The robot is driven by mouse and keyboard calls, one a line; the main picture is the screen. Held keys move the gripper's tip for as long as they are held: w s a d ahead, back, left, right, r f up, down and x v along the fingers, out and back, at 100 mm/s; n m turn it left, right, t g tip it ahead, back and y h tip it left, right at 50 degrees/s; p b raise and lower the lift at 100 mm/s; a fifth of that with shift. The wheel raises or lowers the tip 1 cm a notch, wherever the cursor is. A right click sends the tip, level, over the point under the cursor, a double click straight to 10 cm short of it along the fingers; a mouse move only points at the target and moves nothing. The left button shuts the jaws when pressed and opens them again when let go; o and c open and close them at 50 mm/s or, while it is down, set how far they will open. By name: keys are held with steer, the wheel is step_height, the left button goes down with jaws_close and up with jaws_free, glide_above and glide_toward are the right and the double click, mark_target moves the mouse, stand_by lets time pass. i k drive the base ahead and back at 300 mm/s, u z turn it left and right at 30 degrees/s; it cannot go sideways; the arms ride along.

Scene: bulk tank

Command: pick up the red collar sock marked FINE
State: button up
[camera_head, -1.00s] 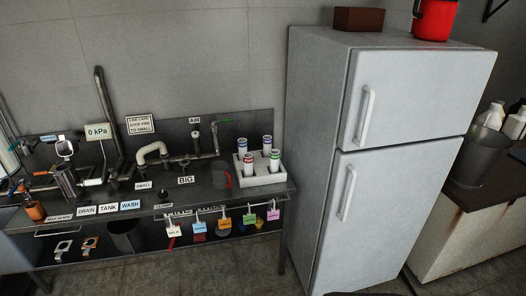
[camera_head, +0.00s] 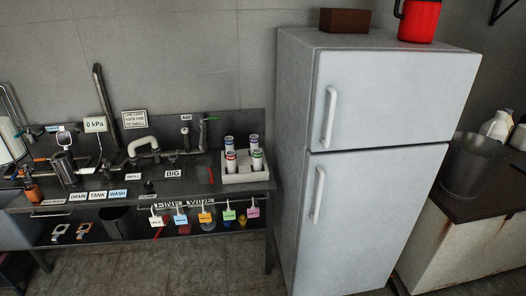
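A white rack (camera_head: 246,177) stands at the right end of the dark bench. It holds several upright white rolled socks with coloured bands. The front left sock (camera_head: 231,162) has a red band. The one behind it (camera_head: 229,143) looks bluish, the back right one (camera_head: 254,143) purple-blue and the front right one (camera_head: 257,160) green. Any wording on them is too small to read, so I cannot tell which is marked FINE. My gripper is not in view.
The bench (camera_head: 150,196) carries pipes, a gauge sign (camera_head: 96,125) and labels. Coloured tags (camera_head: 206,217) hang along its front edge. A grey fridge (camera_head: 370,160) stands right of the bench, with a brown box (camera_head: 344,20) and red jug (camera_head: 418,20) on top. Floor shows in front of the bench.

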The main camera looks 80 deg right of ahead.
mark_target(231, 156)
steer(key=k, duration=1.35)
steer(key=z, duration=1.9)
steer(key=i, duration=0.95)
steer(key=z, duration=0.05)
